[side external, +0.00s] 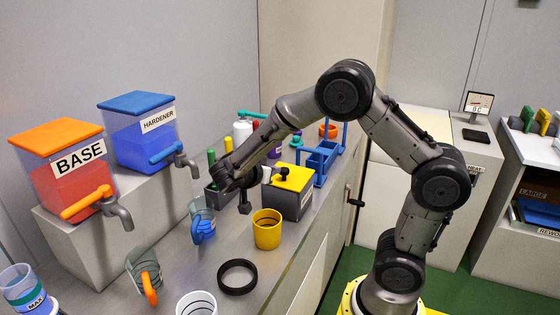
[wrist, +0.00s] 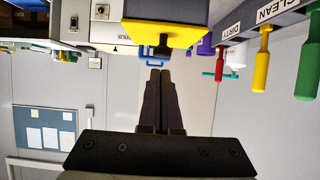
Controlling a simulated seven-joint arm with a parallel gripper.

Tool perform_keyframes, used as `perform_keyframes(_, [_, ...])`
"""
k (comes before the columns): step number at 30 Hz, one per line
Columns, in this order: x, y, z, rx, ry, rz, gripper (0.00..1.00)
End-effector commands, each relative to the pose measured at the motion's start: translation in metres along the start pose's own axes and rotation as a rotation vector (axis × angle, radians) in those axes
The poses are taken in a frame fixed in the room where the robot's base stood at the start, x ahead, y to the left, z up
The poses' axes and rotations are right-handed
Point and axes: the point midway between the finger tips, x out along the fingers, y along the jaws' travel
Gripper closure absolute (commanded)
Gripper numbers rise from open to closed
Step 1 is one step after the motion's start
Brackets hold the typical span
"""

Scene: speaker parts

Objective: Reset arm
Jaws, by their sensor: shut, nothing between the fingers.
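My gripper (wrist: 158,95) is shut and empty; its two dark fingers lie together in the wrist view. In the side external view the gripper (side external: 245,205) hangs above the bench, left of the grey box with a yellow top (side external: 293,178) and behind the yellow cup (side external: 267,228). The arm arches over the bench from its base at the lower right. The wrist view appears upside down and shows the yellow top (wrist: 160,35) close above the fingers.
Orange BASE (side external: 72,165) and blue HARDENER (side external: 140,130) dispensers stand on a ledge at left. Clear jugs (side external: 145,272), a black ring (side external: 238,276) and a white cup (side external: 197,304) stand on the bench. A blue rack (side external: 322,160) is behind the box.

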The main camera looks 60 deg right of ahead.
Motion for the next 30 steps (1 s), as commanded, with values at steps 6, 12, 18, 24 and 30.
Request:
perform_keyframes(6, [-0.022, -0.001, 0.022, -0.002, -0.001, -0.002, 1.0])
perform_keyframes(12, [-0.03, -0.001, 0.012, 0.048, -0.007, -0.007, 1.0])
perform_keyframes(18, [-0.053, 0.033, -0.049, 0.225, -0.125, -0.008, 1.0])
perform_keyframes(24, [-0.082, 0.096, -0.064, 0.096, -0.384, -0.063, 1.0])
perform_keyframes(30, [-0.114, 0.141, -0.051, -0.14, -0.586, -0.254, 1.0])
